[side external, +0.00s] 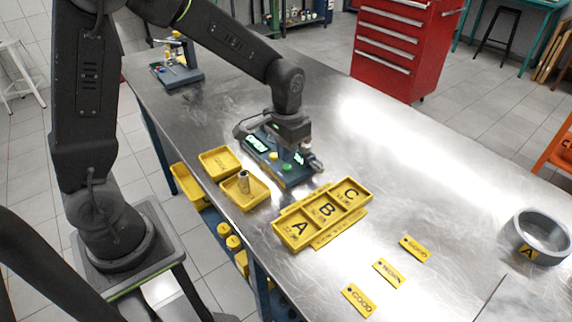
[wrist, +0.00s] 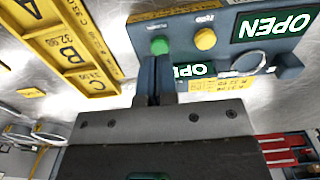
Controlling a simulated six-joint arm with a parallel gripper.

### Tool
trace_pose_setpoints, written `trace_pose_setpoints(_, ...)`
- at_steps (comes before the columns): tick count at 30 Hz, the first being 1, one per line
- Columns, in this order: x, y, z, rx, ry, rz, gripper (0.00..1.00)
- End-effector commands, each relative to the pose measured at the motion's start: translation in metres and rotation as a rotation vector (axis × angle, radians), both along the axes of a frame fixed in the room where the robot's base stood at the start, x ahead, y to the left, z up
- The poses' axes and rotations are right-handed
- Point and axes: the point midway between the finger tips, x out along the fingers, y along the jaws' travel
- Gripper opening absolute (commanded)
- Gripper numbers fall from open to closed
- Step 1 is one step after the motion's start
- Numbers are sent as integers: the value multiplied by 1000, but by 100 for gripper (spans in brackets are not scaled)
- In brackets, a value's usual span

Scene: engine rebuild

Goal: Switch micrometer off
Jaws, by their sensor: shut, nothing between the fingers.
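The micrometer is a blue-grey bench unit (side external: 292,179) near the table's left edge. It also shows in the wrist view (wrist: 142,32), with a lit display (wrist: 275,25) reading OPEN and a second lit display partly hidden behind my fingers. A green button (wrist: 159,46) and a yellow button (wrist: 205,39) sit on its face; both also show in the side view, green (side external: 286,168) and yellow (side external: 273,156). My gripper (wrist: 155,62) is shut and empty. Its fingertips appear just below the green button in the wrist view; I cannot tell whether they touch it.
A yellow tray (side external: 308,242) with compartments A, B and C lies in front of the micrometer. A yellow bin (side external: 238,200) holding a metal cylinder stands to its left. Yellow labels (side external: 388,272) and a metal ring (side external: 543,232) lie right. The table's back right is clear.

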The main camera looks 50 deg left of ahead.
Motion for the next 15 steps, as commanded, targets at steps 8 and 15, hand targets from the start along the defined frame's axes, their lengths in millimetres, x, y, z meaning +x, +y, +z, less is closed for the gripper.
trace_pose_setpoints(8, 0, 0, 0, 0, 0, 0, 0)
trace_pose_setpoints(15, 0, 0, -9, 0, 1, 0, 0)
